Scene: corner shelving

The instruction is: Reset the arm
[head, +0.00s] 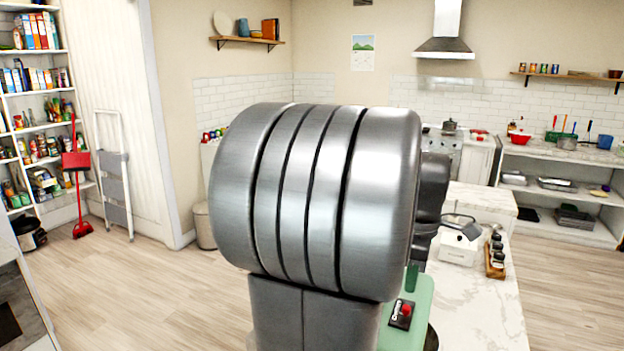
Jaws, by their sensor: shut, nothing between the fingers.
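My own arm fills the middle of the head view as a large ribbed silver joint on a grey link. A darker part of my arm shows just behind it on the right. My gripper is not in view; the big joint hides much of what lies beyond it. No object is seen held.
A marble-topped counter (480,305) runs at the right, with a white box-shaped item (458,250) and a tray of dark jars (495,255) on it. A stocked shelf (5,95), red broom (77,175) and folded stepladder (115,175) stand left. Wooden floor (130,290) is clear there.

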